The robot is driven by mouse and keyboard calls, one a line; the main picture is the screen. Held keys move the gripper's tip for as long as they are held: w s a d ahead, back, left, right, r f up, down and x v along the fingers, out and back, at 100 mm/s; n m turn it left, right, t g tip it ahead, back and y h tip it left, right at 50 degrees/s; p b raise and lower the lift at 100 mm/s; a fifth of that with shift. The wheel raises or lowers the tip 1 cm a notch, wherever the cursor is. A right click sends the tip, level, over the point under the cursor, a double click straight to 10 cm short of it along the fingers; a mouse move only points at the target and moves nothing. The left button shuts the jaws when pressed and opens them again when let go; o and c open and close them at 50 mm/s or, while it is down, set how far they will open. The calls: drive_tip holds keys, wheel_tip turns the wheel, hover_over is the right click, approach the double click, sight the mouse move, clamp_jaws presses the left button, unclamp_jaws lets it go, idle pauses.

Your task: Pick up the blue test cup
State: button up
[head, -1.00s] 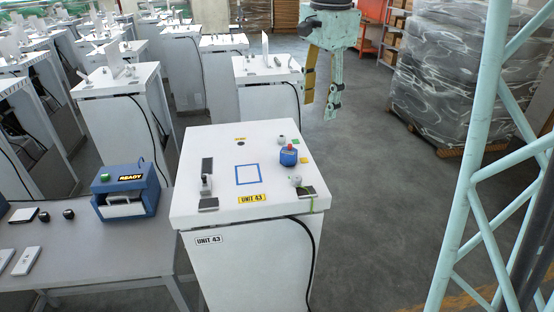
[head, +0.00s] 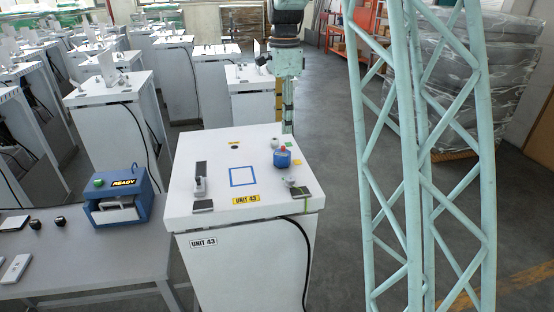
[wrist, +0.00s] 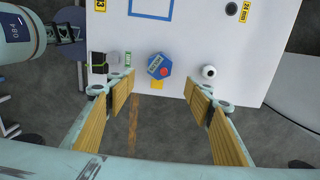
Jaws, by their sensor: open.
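The blue test cup (head: 282,158) stands on the white top of the UNIT 43 stand (head: 222,151), near its right side, with a red piece on top. In the wrist view the cup (wrist: 158,66) lies just past the gap between my fingers, apart from both. My gripper (wrist: 160,84) is open and empty, with yellow pads on its fingers. In the head view my gripper (head: 287,118) shows nearly edge-on beyond the stand's far right corner, its tips partly hidden.
A white round knob (wrist: 209,71) sits close to the cup. A small fitting with a black pad (head: 301,192) is at the near right corner. A blue READY device (head: 118,194) stands on the left table.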

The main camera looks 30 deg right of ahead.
sight(283, 152)
drive_tip(key=shift+f, duration=0.1)
idle(0.3)
drive_tip(key=shift+f, duration=4.2)
drive_tip(key=shift+f, duration=0.15)
drive_tip(key=shift+f+p, duration=0.5)
drive_tip(key=shift+f, duration=1.95)
drive_tip(key=c, duration=1.1)
